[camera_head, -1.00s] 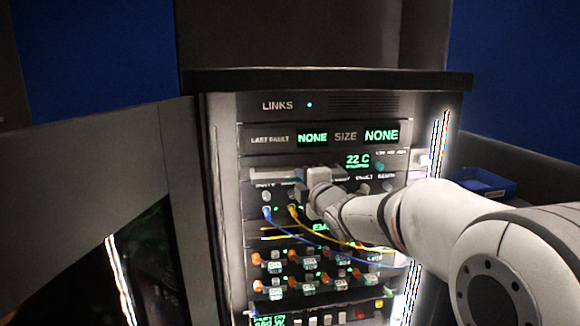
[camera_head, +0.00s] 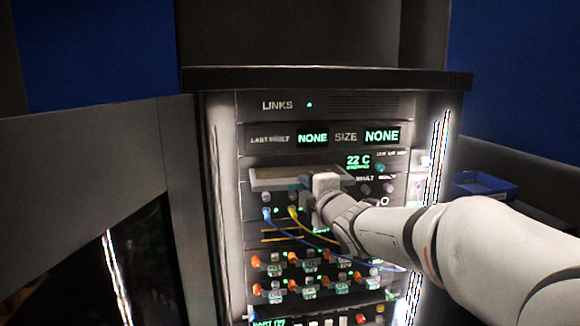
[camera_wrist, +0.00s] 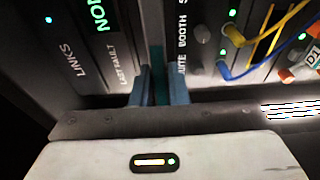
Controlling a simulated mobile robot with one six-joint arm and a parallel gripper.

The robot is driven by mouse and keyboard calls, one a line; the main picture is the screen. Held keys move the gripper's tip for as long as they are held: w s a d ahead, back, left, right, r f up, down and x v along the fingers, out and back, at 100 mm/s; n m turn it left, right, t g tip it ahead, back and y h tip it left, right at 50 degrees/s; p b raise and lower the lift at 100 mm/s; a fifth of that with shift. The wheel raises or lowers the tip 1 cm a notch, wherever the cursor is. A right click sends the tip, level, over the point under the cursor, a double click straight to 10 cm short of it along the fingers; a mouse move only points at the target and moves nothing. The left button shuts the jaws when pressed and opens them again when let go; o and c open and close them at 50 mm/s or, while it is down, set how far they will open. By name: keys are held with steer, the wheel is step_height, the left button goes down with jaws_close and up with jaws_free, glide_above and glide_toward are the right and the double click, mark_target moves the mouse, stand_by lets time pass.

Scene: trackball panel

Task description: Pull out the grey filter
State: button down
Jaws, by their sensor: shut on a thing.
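The grey filter (camera_head: 285,176) is a flat, tray-like panel that sticks out of the rack front, below the "LAST FAULT" row. My gripper (camera_head: 306,183) is at its front edge, toward the right end. In the wrist view, the blue-grey fingers of my gripper (camera_wrist: 159,92) are shut on a narrow teal piece at the filter's front, which looks like its tab. The fingers and my wrist hide part of the filter's front edge. How deep its rear still sits in the slot is hidden.
Blue cable (camera_head: 284,228) and yellow cable (camera_head: 308,226) loop out below the filter, close under my wrist. Orange-ended switches (camera_head: 275,258) line the lower rows. Small knobs (camera_head: 365,188) stand to the right. A blue bin (camera_head: 485,188) lies further right.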

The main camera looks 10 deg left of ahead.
steer(key=shift+s, duration=0.1)
steer(key=shift+s+a+b+v, duration=0.15)
steer(key=shift+b+v, duration=0.3)
steer(key=shift+v, duration=0.85)
steer(key=shift+s+a+b+v, duration=0.1)
steer(key=shift+a+b+v, duration=0.25)
steer(key=shift+v, duration=2.25)
steer(key=shift+s+a, duration=0.15)
steer(key=v, duration=0.2)
steer(key=shift+s+a, duration=0.1)
steer(key=shift+s, duration=0.3)
